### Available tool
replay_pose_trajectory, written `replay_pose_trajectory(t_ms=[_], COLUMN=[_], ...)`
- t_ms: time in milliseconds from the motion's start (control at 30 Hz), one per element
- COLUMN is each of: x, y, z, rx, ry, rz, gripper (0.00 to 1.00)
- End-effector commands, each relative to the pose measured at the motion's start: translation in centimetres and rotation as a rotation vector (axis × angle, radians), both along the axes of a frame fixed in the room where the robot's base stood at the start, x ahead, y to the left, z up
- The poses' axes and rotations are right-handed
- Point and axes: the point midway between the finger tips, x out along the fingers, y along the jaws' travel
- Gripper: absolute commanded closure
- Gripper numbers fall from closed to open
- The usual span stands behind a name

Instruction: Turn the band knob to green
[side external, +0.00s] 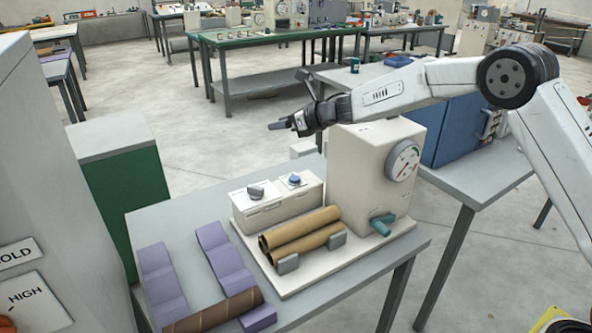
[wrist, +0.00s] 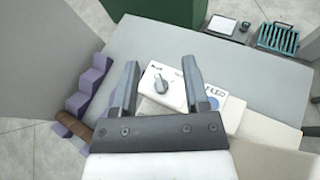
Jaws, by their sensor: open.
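A low cream control box (side external: 262,212) stands on the machine's base and carries a grey knob (side external: 256,191) on the left and a blue knob (side external: 294,180) on the right. I cannot tell for sure which is the band knob, and no green mark is clear on the box. In the wrist view the grey knob (wrist: 160,84) appears between my open fingers, and the blue knob (wrist: 213,102) lies right of the right finger. My gripper (side external: 279,126) is open and empty, held well above the box and touching neither knob. It also shows in the wrist view (wrist: 160,65).
The tall cream housing with a dial (side external: 403,160) stands right of the box, with a teal part (side external: 381,224) low on it. Cardboard tubes (side external: 304,233) lie in front of the box. Purple stepped blocks (side external: 222,260) and a brown tube (side external: 215,311) lie at the left.

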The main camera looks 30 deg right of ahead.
Motion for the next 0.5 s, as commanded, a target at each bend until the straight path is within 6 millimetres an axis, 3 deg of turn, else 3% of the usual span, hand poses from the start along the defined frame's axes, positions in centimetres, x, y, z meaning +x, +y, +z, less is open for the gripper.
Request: replay_pose_trajectory(t_ms=[300,500], x=[-1.6,-1.7], y=[1.8,1.9], z=[-1.2,-4.3], rx=[-0.076,-0.075], ry=[-0.024,-0.022], rz=[0.188,0.191], gripper=[0.41,0.41])
